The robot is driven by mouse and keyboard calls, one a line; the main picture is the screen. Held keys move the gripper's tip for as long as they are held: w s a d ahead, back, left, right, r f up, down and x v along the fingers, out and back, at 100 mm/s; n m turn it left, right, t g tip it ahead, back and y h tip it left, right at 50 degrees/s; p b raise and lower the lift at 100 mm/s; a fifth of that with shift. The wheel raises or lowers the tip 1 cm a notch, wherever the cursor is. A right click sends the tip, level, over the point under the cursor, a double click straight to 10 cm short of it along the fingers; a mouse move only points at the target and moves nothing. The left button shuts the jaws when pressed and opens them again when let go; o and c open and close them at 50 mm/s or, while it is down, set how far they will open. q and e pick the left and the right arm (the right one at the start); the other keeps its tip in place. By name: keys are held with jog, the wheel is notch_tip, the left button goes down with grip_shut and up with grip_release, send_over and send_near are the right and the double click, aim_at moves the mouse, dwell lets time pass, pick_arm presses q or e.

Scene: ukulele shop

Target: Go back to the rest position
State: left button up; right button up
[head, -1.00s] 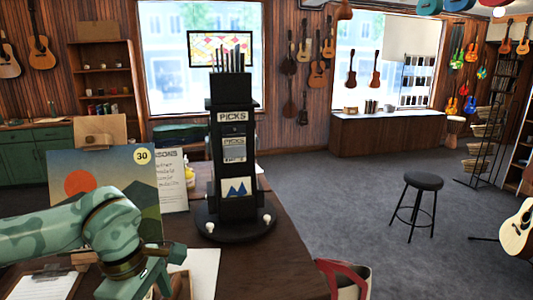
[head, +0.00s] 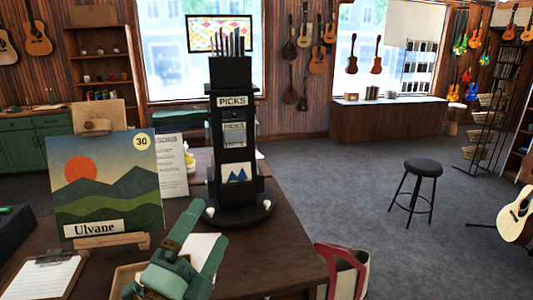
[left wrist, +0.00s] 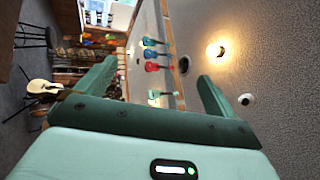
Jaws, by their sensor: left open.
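My left gripper (head: 208,222) shows at the bottom of the head view, left of the middle. Its two green fingers are spread and nothing is between them. It is above the table's front part, in front of the black picks stand (head: 235,150). In the left wrist view the open fingers (left wrist: 158,70) point toward the ceiling and far wall, with clear air between them. My right gripper is in neither view.
The wooden table (head: 275,260) holds a landscape picture (head: 110,190) on an easel, a white sign (head: 171,165), a clipboard (head: 42,280) and a small wooden tray (head: 124,278). A tote bag (head: 342,275) is right of the table. A black stool (head: 422,168) stands on open grey floor.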

pick_arm(q)
jog(key=s+a+f+n+g+y, duration=0.2)
jog(key=a+f+n+g+y, duration=0.1)
jog(key=a+f+n+y, duration=0.4)
jog(key=s+a+f+n+g+y, duration=0.2)
jog(key=a+f+n+g+y, duration=0.3)
jog(key=f, duration=0.5)
jog(key=s+a+f+n+g+y, duration=0.1)
jog(key=s+a+f+n+g, duration=0.2)
jog(key=s+a+f+g, duration=0.55)
jog(key=s+d+f+h+b, duration=0.1)
jog(key=s+d+f, duration=0.1)
jog(key=f, duration=0.7)
jog(key=s+d+f+h+b, duration=0.1)
jog(key=s+f+b, duration=0.1)
jog(key=f, duration=0.8)
jog(key=s+d+f+h+b, duration=0.1)
jog(key=s+d+f, duration=0.1)
jog(key=f, duration=0.7)
jog(key=s+f+n+g+h+b, duration=0.1)
jog(key=s+f+n+g+b, duration=0.1)
jog(key=s+f, duration=1.8)
notch_tip(320, 180, down, 3)
jog(key=shift+f+n+g+h+b, duration=0.1)
jog(key=shift+n+g+h+b, duration=0.2)
jog(key=shift+g+b, duration=0.55)
jog(key=shift+d, duration=0.1)
